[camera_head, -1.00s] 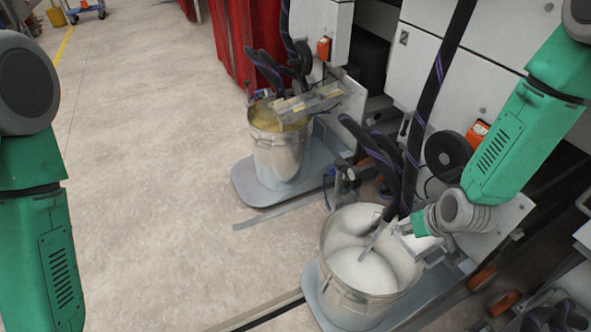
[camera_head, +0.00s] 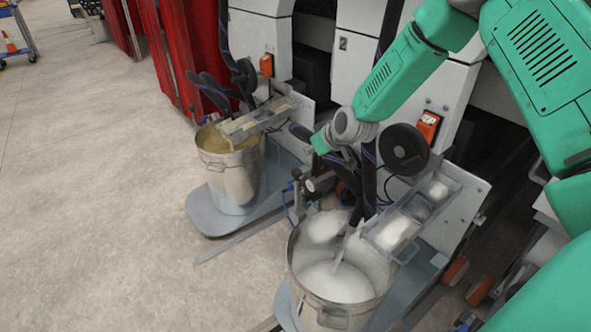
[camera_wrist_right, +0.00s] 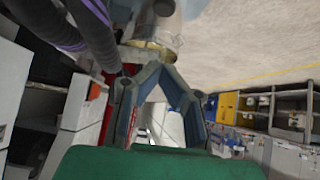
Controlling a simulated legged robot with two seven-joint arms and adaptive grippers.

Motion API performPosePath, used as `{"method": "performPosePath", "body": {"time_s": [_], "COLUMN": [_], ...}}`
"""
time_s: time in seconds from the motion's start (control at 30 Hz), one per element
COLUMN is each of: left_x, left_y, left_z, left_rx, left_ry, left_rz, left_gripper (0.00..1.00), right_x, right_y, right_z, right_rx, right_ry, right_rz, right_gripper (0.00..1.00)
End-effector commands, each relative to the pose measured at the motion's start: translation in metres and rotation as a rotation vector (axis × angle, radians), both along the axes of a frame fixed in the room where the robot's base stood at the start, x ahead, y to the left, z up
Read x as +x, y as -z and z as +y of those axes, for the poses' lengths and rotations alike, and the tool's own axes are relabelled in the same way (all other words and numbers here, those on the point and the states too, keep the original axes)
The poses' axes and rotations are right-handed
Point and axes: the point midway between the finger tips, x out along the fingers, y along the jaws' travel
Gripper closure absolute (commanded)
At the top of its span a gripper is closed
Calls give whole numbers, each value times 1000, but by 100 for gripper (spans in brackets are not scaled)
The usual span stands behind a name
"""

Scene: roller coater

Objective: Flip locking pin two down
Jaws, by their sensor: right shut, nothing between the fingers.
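I cannot make out locking pin two for certain in either view. The near roller coater's tray unit (camera_head: 455,190) stands over the right side of the near steel bucket (camera_head: 335,312) of white material. My right gripper (camera_wrist_right: 158,68) is shut and empty in the wrist view, its two fingers meeting at the tips. In the head view its green body (camera_head: 322,142) is above and left of the near tray, by the dark hoses between the machines, and its fingers are hard to see. My left gripper is out of view.
A second bucket (camera_head: 236,178) with yellowish contents stands under the far coater's tray (camera_head: 262,118). Dark hoses (camera_head: 365,185) and a black round wheel (camera_head: 404,149) are close to my right arm. A red curtain (camera_head: 175,60) hangs behind. The floor at left is clear.

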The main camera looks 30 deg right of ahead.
Motion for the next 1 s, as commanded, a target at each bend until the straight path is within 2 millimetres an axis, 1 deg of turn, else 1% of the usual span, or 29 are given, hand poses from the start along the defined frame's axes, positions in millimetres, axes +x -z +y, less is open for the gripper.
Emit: {"method": "performPosePath", "body": {"time_s": [0.17, 0.3, 0.5, 0.6, 0.7, 0.83, 1.0], "left_x": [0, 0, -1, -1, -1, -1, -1], "left_y": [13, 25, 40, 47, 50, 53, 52], "left_z": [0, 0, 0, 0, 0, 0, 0], "left_rx": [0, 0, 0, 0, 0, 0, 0], "left_ry": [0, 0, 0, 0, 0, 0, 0], "left_rz": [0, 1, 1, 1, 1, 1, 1], "left_gripper": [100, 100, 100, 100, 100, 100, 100], "right_x": [18, 40, 69, 66, 66, 66, 66], "right_y": [24, 47, 75, 92, 102, 107, 108], "right_z": [1, 1, 2, 1, 1, 1, 1], "right_rx": [0, -1, -1, 2, 2, 1, 1], "right_ry": [0, -1, 1, 1, 1, 0, -1], "right_rz": [2, 1, 0, 3, 2, 0, 0], "right_gripper": [100, 100, 100, 100, 100, 100, 100]}}
